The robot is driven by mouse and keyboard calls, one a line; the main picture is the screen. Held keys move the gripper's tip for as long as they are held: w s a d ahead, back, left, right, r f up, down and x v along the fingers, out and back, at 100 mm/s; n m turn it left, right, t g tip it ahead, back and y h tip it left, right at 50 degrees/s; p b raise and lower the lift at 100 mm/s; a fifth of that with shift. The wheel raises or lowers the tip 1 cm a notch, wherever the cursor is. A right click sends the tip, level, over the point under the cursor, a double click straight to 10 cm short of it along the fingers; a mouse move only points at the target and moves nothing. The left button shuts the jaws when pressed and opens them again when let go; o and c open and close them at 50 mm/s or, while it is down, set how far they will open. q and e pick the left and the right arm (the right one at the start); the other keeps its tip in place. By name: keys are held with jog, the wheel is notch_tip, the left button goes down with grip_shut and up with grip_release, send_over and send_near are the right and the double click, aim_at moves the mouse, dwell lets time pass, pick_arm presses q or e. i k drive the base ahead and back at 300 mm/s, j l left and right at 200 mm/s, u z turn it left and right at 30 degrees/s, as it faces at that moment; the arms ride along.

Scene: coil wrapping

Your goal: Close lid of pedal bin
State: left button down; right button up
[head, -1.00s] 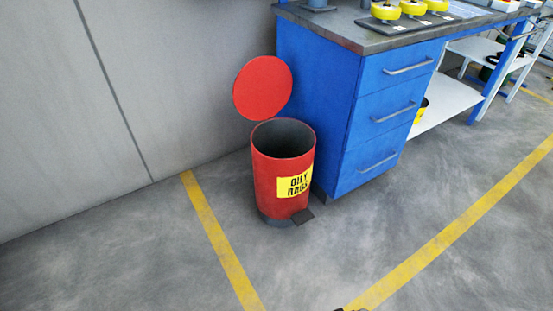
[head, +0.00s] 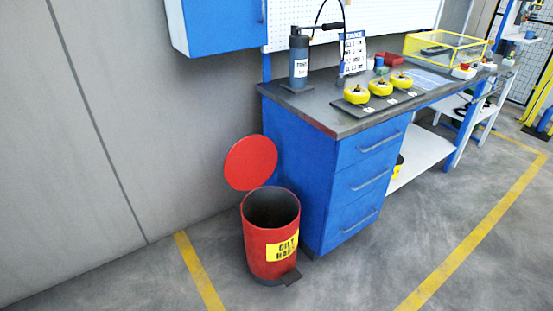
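The red pedal bin (head: 262,248) stands upright on the floor at the left front of the workbench. A yellow label on it reads roughly "OILY RAGS". Its round red lid (head: 251,163) is open, tilted up behind the bin toward the wall. The bin's opening shows a dark grey inside, and I see nothing in it. The dark pedal (head: 291,277) is at the bin's front base. Neither of my grippers shows in the head view.
The blue drawer cabinet (head: 352,190) stands close to the bin's right. The workbench top (head: 330,118) holds a pump (head: 299,60) and several yellow round items. A grey wall (head: 100,130) is behind. Open floor with yellow lines lies in front.

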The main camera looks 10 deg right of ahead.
aim_at(251, 161)
jog(key=i+j+z, duration=0.15)
jog(key=z, duration=0.35)
jog(key=i+j+z, duration=0.25)
jog(key=z, duration=0.2)
jog(key=i+j+z, duration=0.1)
jog(key=j+z, duration=0.25)
jog(key=z, duration=0.15)
